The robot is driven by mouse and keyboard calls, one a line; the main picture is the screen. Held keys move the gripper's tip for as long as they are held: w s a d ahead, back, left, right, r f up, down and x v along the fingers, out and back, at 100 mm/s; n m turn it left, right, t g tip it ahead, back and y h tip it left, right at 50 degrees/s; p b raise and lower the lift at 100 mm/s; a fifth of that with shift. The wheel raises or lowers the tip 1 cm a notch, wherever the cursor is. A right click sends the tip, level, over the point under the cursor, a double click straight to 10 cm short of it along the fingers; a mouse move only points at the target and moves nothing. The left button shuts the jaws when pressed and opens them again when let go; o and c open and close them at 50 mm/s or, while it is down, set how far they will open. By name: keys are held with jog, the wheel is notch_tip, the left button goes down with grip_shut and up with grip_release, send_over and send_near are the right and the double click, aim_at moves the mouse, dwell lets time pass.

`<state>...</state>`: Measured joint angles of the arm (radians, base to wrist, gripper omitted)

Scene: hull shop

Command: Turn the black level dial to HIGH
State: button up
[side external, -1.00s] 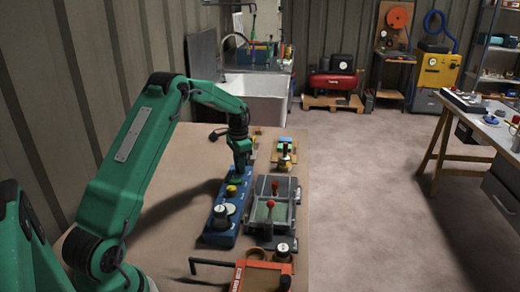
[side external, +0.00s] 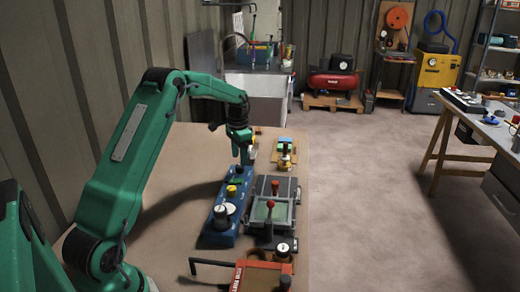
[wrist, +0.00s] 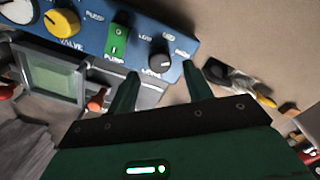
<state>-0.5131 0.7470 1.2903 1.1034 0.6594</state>
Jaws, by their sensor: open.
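In the wrist view, the black level dial (wrist: 160,61) sits near the end of the blue panel (wrist: 140,30), with small white labels around it. Which label its pointer meets is too blurred to tell. My gripper (wrist: 161,70) is open, its two green fingertips on either side of the dial in the picture and apart from it. Their height above the panel is hard to tell. In the side view, my gripper (side external: 243,160) hangs over the far end of the blue panel (side external: 222,232). The dial is not clear there.
On the same panel are a green pump switch (wrist: 117,39), a yellow valve knob (wrist: 62,23) and a white gauge (wrist: 17,11). A grey box with a green screen (wrist: 58,75) and a red-topped lever (side external: 270,204) stands alongside. An orange box (side external: 262,276) is nearer the camera.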

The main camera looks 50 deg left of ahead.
jog(key=shift+r, duration=2.1)
jog(key=shift+d+r, duration=0.2)
jog(key=shift+r, duration=0.05)
jog(key=s+d+r+t, duration=0.1)
jog(key=s+d+r, duration=0.45)
jog(key=d, duration=0.25)
jog(key=s+d+r+t, duration=0.1)
jog(key=s+d+r, duration=0.3)
jog(key=d+r, duration=0.35)
jog(key=s+d+f+t, duration=0.1)
jog(key=s+d, duration=0.5)
jog(key=s, duration=0.3)
jog(key=s+d+f+n+t, duration=0.1)
jog(key=s+d+t, duration=0.1)
jog(key=s+d, duration=0.4)
jog(key=s, duration=0.2)
jog(key=shift+s+n+t, duration=0.3)
jog(key=shift+s, duration=0.05)
